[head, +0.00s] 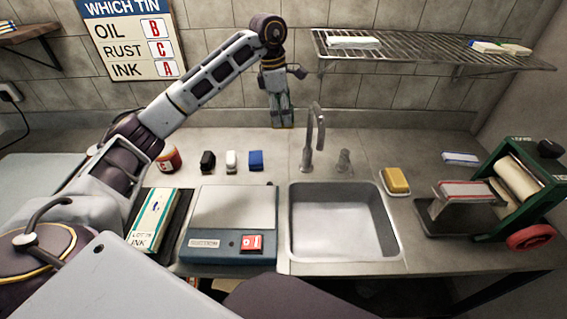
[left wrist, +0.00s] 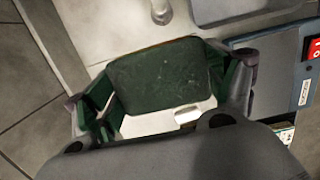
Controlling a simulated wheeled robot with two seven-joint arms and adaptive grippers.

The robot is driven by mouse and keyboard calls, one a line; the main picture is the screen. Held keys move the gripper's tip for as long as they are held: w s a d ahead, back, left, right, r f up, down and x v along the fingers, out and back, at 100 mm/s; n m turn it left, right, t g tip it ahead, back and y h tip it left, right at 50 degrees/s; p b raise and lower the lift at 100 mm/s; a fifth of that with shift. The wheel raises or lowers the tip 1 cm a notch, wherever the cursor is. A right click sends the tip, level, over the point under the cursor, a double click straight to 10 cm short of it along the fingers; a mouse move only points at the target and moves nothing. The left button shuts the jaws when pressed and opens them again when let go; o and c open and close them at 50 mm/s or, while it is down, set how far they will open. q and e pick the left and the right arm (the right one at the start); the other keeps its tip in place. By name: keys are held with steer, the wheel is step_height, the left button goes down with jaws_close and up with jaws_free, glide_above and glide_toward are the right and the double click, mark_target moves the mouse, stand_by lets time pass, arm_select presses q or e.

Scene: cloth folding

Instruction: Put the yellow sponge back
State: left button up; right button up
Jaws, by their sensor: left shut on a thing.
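My left gripper (head: 282,122) hangs fingers down above the counter behind the sink, left of the faucet. In the left wrist view my left gripper (left wrist: 165,85) is shut on a flat block with a dark green face (left wrist: 160,75) and a thin brownish edge. Its other face is hidden, so I cannot tell whether it is a sponge. A yellow block (head: 396,179), sponge-like or soap-like, lies on a pale dish right of the sink, apart from the gripper. My right gripper is out of view.
The faucet (head: 313,140) stands behind the sink (head: 340,225). A wire shelf (head: 440,57) is above right. Small black (head: 208,161), white (head: 231,161) and blue (head: 256,160) blocks stand left. A green roller machine (head: 500,205) is far right.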

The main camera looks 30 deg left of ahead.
arm_select(q)
steer(key=shift+f, duration=0.15)
glide_above(284, 164)
steer(key=f, duration=1.4)
steer(key=shift+a, duration=0.25)
steer(key=shift+f, duration=1.9)
steer(key=shift+f, duration=0.15)
steer(key=o, duration=0.9)
steer(key=shift+s+a+r, duration=0.15)
steer(key=shift+a+r, duration=0.15)
steer(key=shift+r, duration=1.75)
steer(key=shift+s+a+r, duration=0.1)
steer(key=shift+a+r, duration=0.15)
steer(key=shift+r, duration=1.75)
steer(key=shift+s+a+r, duration=0.15)
steer(key=shift+a+r, duration=0.15)
steer(key=shift+r, duration=1.75)
